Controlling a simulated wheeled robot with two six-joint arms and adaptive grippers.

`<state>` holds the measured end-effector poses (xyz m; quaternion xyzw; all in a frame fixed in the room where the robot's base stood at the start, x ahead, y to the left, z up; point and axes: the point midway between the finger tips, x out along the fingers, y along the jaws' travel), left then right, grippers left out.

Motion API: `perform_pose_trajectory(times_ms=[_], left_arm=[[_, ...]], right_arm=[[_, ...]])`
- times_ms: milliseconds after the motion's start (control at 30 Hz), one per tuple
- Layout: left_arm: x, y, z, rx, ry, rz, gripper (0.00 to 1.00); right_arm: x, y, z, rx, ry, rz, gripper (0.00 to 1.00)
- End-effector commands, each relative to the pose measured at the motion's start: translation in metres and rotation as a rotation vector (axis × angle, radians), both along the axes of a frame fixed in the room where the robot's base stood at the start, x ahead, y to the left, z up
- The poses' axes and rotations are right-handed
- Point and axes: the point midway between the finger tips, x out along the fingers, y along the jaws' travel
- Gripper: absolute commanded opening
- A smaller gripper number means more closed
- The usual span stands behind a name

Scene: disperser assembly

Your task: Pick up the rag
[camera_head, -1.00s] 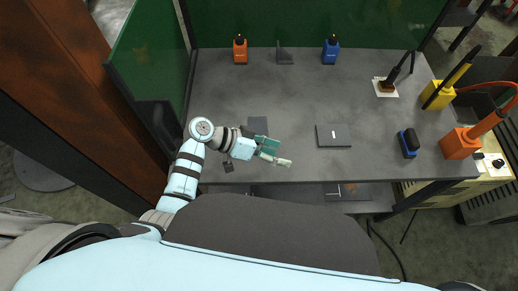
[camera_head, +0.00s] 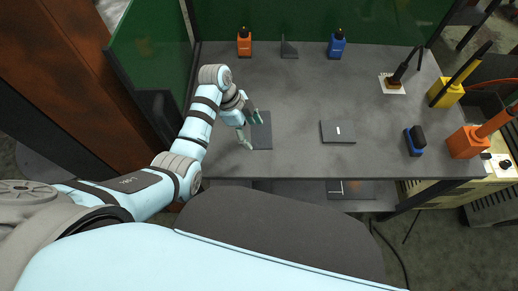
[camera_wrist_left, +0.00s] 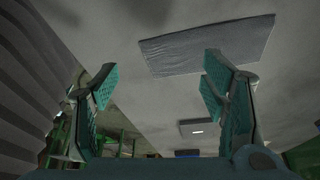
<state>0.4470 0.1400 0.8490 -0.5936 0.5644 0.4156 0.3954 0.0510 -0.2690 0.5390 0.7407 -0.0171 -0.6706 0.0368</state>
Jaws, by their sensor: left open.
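The rag is a flat dark grey rectangle (camera_head: 264,137) lying on the table in front of my left gripper. In the left wrist view it shows as a textured grey cloth (camera_wrist_left: 205,46), flat on the surface, above and beyond the fingers. My left gripper (camera_head: 253,132) is open and empty, with its teal fingers spread at the left edge of the rag. Its fingers also show spread in the left wrist view (camera_wrist_left: 158,88); I cannot tell if they touch the rag. My right gripper is not in view.
Several tools stand at the right, including a black and blue block (camera_head: 414,141).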

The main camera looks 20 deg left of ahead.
Motion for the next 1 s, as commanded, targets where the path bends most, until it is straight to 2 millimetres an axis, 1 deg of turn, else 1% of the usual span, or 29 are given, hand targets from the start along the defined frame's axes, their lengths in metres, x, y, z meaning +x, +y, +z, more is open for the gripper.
perform_pose_trajectory(times_ms=[33, 67, 100, 267, 700, 1000], left_arm=[[0.000, -0.003, -0.020, 0.000, -0.001, -0.001, 0.67], [0.000, -0.005, -0.024, 0.000, 0.000, -0.001, 0.67], [0.000, -0.008, -0.027, 0.000, 0.002, 0.000, 0.67], [0.001, -0.013, -0.039, -0.001, 0.002, 0.002, 0.67], [0.001, -0.015, -0.041, -0.001, 0.001, 0.003, 0.67], [0.000, -0.015, -0.041, -0.001, 0.004, 0.003, 0.43]], right_arm=[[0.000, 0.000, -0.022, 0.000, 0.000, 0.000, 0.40], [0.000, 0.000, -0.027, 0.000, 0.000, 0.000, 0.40], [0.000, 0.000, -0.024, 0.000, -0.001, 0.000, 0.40], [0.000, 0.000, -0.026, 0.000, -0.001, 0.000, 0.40], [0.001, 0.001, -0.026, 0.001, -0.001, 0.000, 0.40], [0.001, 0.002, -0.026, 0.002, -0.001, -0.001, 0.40]])
